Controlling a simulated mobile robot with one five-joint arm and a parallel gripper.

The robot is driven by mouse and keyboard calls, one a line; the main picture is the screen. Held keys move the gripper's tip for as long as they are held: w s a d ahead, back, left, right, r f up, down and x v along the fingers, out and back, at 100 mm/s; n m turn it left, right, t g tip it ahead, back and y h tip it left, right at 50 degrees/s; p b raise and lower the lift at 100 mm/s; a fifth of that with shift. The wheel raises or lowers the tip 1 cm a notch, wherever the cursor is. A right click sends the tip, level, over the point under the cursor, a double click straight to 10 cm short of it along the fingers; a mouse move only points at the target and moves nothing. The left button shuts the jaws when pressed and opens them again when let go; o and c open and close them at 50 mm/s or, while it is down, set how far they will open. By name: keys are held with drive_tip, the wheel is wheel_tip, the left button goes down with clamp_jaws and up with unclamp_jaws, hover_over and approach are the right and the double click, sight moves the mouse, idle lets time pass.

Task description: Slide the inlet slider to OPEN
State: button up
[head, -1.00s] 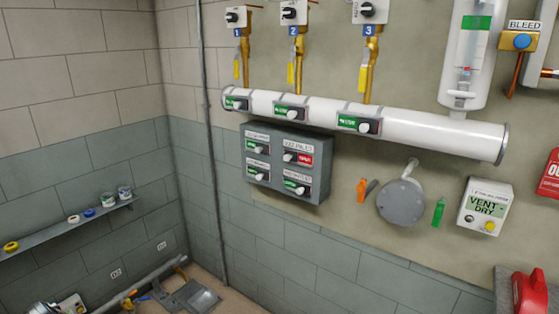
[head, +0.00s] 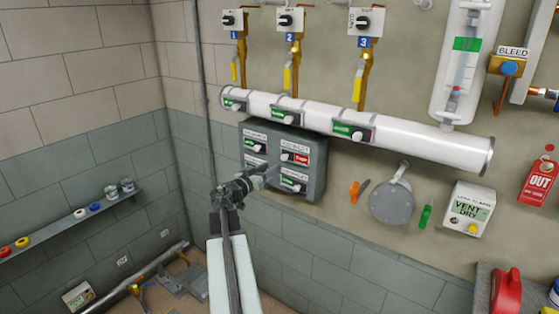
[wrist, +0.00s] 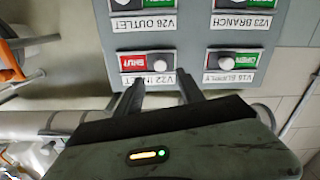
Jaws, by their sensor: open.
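The inlet slider (wrist: 158,62) is a pale knob in a slot beside a red SHUT field on the grey panel (head: 314,185). Its label reads V22 INLET in the wrist view, which is upside down. In the head view the inlet slider (head: 285,157) is at the panel's upper right, with red to the right of the knob. My gripper (wrist: 161,82) is open, its two fingers pointing at the inlet label, just short of the knob and apart from it in the picture. My gripper (head: 270,170) also shows before the panel, hiding part of its lower left.
The supply slider (wrist: 223,61) shows green OPEN beside the inlet one; outlet and branch sliders share the panel. A white pipe (head: 410,133) with several sliders runs above the panel. A round grey flange (head: 391,204) stands out to the right.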

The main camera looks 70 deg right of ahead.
sight(283, 159)
drive_tip(key=x, duration=0.7)
drive_tip(key=shift+d, duration=0.2)
drive_tip(key=shift+a, duration=0.1)
clamp_jaws()
idle(0.9)
